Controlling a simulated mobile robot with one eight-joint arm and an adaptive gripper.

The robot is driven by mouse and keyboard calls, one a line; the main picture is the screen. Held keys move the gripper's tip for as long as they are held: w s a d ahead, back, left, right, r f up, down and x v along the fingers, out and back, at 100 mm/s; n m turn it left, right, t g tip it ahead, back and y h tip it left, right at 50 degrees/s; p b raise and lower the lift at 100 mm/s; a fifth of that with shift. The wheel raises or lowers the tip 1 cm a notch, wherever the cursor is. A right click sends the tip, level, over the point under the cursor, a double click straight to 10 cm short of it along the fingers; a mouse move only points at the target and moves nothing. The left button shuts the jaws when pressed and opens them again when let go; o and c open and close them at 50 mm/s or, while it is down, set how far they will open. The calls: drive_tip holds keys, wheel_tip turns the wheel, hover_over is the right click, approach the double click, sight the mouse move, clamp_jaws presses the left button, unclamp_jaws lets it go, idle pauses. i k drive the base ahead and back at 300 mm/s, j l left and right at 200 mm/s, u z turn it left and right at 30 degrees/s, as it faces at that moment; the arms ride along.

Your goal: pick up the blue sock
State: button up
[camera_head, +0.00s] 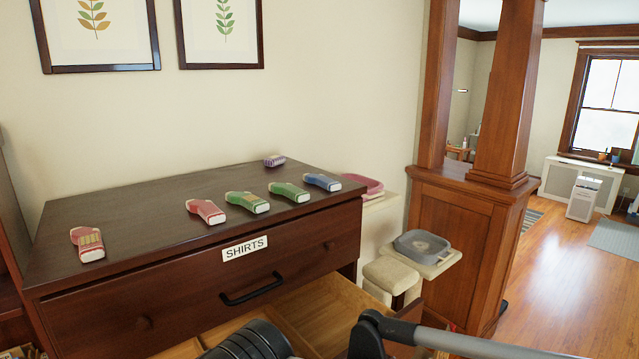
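The blue sock (322,182) lies flat on the dark wooden dresser top, near its right end. It is apart from the green sock to its left. Dark and grey parts of my arm show along the bottom edge, in front of the dresser. My gripper cannot be made out in this view. Nothing touches the blue sock.
Green socks (289,192) (248,202), red socks (206,211) (88,244) and a purple item (274,160) lie on the dresser top (140,212). Below the "SHIRTS" label (245,248), a lower drawer (318,305) stands open. A cat-tree-like stand (425,262) and wooden column are right.

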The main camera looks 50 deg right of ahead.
sight(329, 185)
drive_tip(key=z, duration=1.45)
drive_tip(key=k+l, duration=0.05)
drive_tip(key=l, duration=0.05)
